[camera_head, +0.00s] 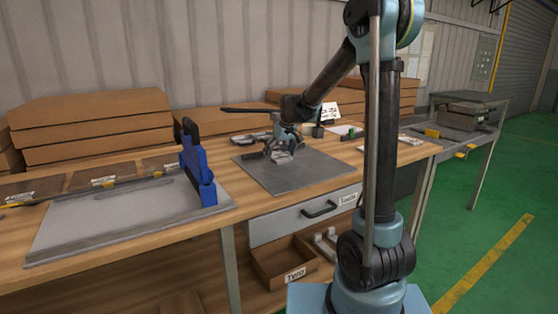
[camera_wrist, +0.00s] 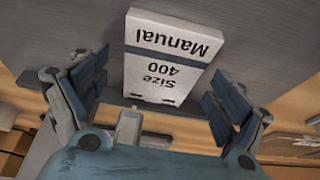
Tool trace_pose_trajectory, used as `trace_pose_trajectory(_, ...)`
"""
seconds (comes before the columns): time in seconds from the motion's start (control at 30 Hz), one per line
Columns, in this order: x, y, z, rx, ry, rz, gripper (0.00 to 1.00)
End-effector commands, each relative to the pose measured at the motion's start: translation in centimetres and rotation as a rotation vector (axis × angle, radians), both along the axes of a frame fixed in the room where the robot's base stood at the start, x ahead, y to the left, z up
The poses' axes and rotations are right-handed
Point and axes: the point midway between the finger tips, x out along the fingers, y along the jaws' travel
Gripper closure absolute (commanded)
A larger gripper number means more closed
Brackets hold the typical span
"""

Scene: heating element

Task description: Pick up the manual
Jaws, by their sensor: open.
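The manual (camera_wrist: 172,58) is a white block printed "Manual Size 400", upside down in the wrist view. It lies on a grey plate (camera_wrist: 88,15), and its near end sits between the fingers of my gripper (camera_wrist: 158,105). The gripper is open, with a gap to the manual on both sides. In the head view my gripper (camera_head: 281,150) is low over the grey plate (camera_head: 315,170) on the workbench, and the manual is mostly hidden there by the fingers.
A blue tool (camera_head: 205,175) stands on another plate at the left of the workbench (camera_head: 170,262). Stacked cardboard boxes (camera_head: 90,125) line the wall behind. A drawer (camera_head: 300,218) and an open box labelled "TY70" (camera_head: 283,265) are below the bench top. The plate's front right part is clear.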

Motion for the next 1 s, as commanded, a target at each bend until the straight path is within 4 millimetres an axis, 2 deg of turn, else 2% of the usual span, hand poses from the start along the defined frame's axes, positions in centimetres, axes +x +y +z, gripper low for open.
trace_pose_trajectory(0.07,0.0,0.0,0.0,0.000,0.000,0.000,0.12)
trace_pose_trajectory(0.27,0.0,0.0,0.0,0.000,0.000,0.000,0.58)
trace_pose_trajectory(0.37,0.0,0.0,0.0,0.000,0.000,0.000,0.59)
trace_pose_trajectory(0.4,0.0,0.0,0.0,0.000,0.000,0.000,0.63)
trace_pose_trajectory(0.73,-0.4,-0.2,0.4,0.000,0.000,0.000,0.63)
trace_pose_trajectory(0.87,-1.2,-0.7,1.4,0.000,0.000,0.000,0.63)
trace_pose_trajectory(1.0,-2.8,-1.8,2.5,0.000,0.000,-0.001,0.63)
